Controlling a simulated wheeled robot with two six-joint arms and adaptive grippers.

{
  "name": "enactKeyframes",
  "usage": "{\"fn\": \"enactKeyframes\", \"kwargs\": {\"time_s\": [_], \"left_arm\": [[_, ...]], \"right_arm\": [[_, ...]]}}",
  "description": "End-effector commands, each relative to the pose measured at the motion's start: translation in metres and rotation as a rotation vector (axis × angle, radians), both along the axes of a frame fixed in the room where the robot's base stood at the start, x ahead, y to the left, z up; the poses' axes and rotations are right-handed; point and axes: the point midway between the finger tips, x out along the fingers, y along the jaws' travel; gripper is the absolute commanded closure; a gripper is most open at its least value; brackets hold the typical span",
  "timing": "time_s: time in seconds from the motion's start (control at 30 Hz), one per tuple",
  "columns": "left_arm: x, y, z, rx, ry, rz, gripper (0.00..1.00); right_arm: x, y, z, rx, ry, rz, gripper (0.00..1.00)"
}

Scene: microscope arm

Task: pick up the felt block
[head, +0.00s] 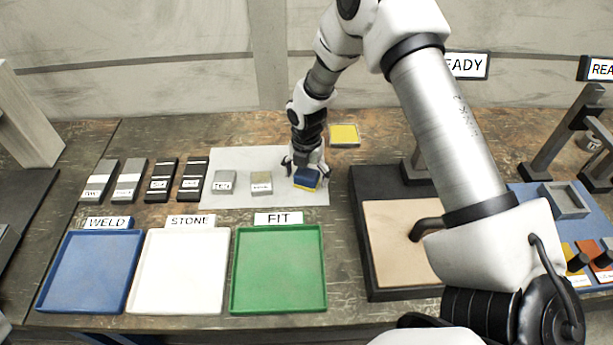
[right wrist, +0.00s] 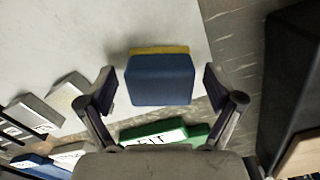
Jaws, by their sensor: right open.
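A blue block with a yellow layer (head: 306,178), which looks like the felt block, lies at the right end of a pale grey mat (head: 235,158). My right gripper (head: 305,168) points down over it. In the right wrist view the blue block (right wrist: 161,79) lies between the two open fingers (right wrist: 163,88), with a gap on each side. The yellow shows along its far edge. Two small labelled blocks, a grey one (head: 224,181) and a grey-beige one (head: 262,183), lie on the mat to the left. My left gripper is not in view.
Blue (head: 88,270), white (head: 180,272) and green (head: 279,269) trays stand in front, labelled WELD, STONE and FIT. Several dark and grey labelled bars lie at left. A yellow pad (head: 344,135) lies behind. A black-framed stand (head: 362,278) is close on the right.

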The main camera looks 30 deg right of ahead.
Motion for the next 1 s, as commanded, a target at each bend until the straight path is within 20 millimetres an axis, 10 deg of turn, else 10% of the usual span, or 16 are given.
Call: {"fn": "enactKeyframes", "kwargs": {"time_s": [0.07,0.23,1.0], "left_arm": [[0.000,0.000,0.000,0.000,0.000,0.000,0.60],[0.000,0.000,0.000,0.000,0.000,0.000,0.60],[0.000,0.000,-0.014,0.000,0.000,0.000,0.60]], "right_arm": [[0.000,0.000,0.000,0.000,0.000,0.000,0.15],[0.000,0.000,0.000,-0.001,0.001,0.000,0.73],[-0.007,0.005,0.035,0.000,0.002,0.002,0.79]]}}
